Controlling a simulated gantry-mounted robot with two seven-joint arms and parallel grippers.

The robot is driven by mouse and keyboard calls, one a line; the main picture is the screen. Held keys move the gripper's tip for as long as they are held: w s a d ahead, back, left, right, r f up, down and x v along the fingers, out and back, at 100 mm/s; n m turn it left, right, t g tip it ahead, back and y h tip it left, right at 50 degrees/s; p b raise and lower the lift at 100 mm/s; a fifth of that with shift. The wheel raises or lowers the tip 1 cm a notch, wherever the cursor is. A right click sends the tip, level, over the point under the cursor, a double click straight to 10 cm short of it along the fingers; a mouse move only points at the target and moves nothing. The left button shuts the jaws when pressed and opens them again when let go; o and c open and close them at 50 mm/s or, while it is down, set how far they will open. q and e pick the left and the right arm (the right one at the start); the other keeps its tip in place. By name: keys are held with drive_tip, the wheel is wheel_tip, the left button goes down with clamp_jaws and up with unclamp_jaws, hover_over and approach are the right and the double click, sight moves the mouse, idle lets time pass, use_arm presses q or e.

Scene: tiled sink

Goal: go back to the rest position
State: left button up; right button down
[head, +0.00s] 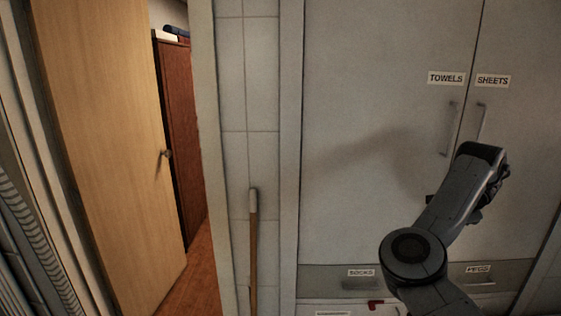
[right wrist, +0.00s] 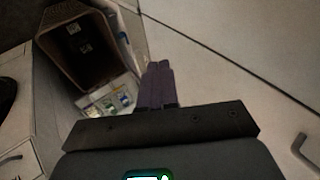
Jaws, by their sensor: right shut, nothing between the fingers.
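My right arm (head: 445,215) reaches up from the lower right of the head view, in front of the grey cabinet doors. Its hand is mostly hidden behind the wrist. In the right wrist view my right gripper (right wrist: 158,68) has its two dark purple fingers pressed together, with nothing between them. It is apart from the cabinet and its handles. My left gripper is in neither view.
A tall cabinet has doors labelled TOWELS (head: 446,78) and SHEETS (head: 492,80), with drawers SOCKS (head: 361,273) and PEGS (head: 478,269) below. A wooden-handled pole (head: 253,250) stands by the tiles. A wooden door (head: 105,140) stands ajar at left. The wrist view shows an open bin (right wrist: 88,50).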

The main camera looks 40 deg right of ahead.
drive_tip(key=s+f+n+g+h, duration=0.5)
drive_tip(key=s+f+g, duration=0.1)
drive_tip(key=f, duration=0.4)
drive_tip(key=w+a+f+n+t+h, duration=0.1)
drive_tip(key=w+a+f+n+t, duration=0.3)
drive_tip(key=a+f+n, duration=0.35)
drive_tip(key=w+a+f+n+t, duration=0.4)
drive_tip(key=w+a+f+n, duration=0.1)
drive_tip(key=a+f+n, duration=0.25)
drive_tip(key=s+a+f+n+t+y, duration=0.1)
drive_tip(key=a+f+n+y, duration=0.15)
drive_tip(key=a+f, duration=0.45)
drive_tip(key=s+a+f+n+t+y, duration=0.1)
drive_tip(key=a+f+n+y, duration=0.15)
drive_tip(key=a, duration=0.75)
drive_tip(key=s+a+n+g+y, duration=0.15)
drive_tip(key=s+a+y, duration=0.35)
drive_tip(key=a, duration=0.8)
drive_tip(key=s+a+n+g+y, duration=0.1)
drive_tip(key=s+a+g+y, duration=0.35)
drive_tip(key=a, duration=0.95)
wheel_tip(320, 180, up, 18)
drive_tip(key=s+t+h+p, duration=0.1)
drive_tip(key=t+h+p, duration=0.1)
drive_tip(key=p, duration=1.5)
drive_tip(key=shift+s+d+f, duration=0.15)
drive_tip(key=shift+s+d, duration=0.1)
